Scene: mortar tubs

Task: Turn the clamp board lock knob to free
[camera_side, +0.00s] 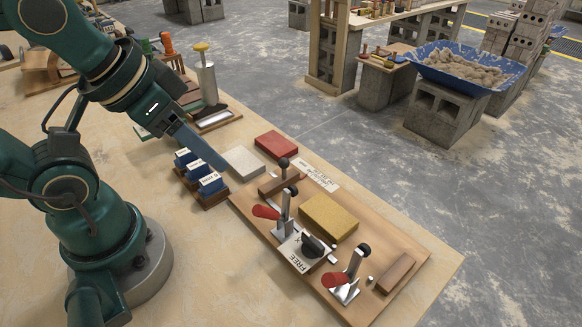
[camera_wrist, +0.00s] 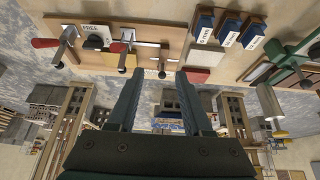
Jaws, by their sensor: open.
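The clamp board (camera_side: 385,236) is a wooden board on the bench. It also shows at the top left of the wrist view (camera_wrist: 175,25). Its black lock knob (camera_side: 313,246) sits on a pale plate marked FREE (camera_side: 297,262), between two toggle clamps with red handles (camera_side: 265,212) (camera_side: 334,279). The knob is small in the wrist view (camera_wrist: 93,43); I cannot tell its exact setting. A yellow block (camera_side: 328,217) lies on the board behind the knob. My gripper (camera_wrist: 158,85) is open and empty, beyond the board's edge in the wrist view and up-left of the knob in the side view (camera_side: 222,164).
A red block (camera_side: 276,145) and a pale grey block (camera_side: 243,161) lie behind the board. A holder with several blue labelled blocks (camera_side: 200,177) stands left of it. The clamps' upright handles and black tips stick up around the knob. Bare bench lies in front.

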